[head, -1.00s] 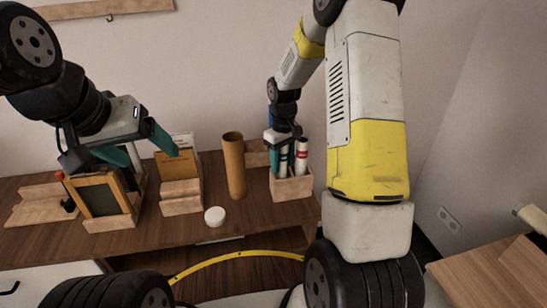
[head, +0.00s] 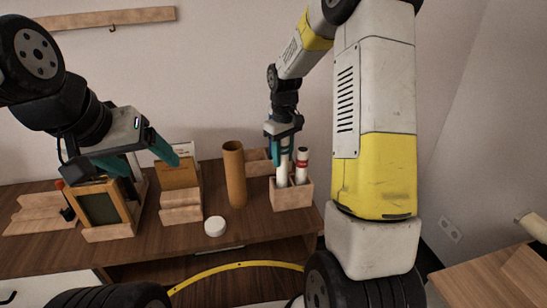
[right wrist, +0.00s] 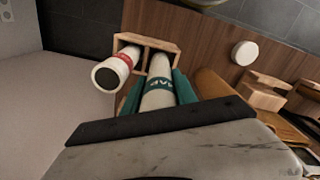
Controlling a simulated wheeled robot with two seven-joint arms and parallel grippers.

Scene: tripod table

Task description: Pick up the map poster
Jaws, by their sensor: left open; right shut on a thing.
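The map poster (right wrist: 158,92) is a white roll with a dark green band, and part of the lettering "MAP" shows in the right wrist view. It stands upright in one compartment of a wooden box; its lower part also shows in the head view (head: 282,173). My right gripper (head: 281,158) is shut on it from above, a teal finger on each side in the right wrist view (right wrist: 158,98). The gripper hides the roll's top in the head view. My left gripper (head: 150,161) is open and empty above the left part of the table.
A white roll with a red band (head: 302,163) stands beside the poster in the wooden box (head: 293,198). A brown tube (head: 235,175), a white round lid (head: 215,226), a wooden holder with cards (head: 180,207) and a framed board (head: 100,209) stand to the left.

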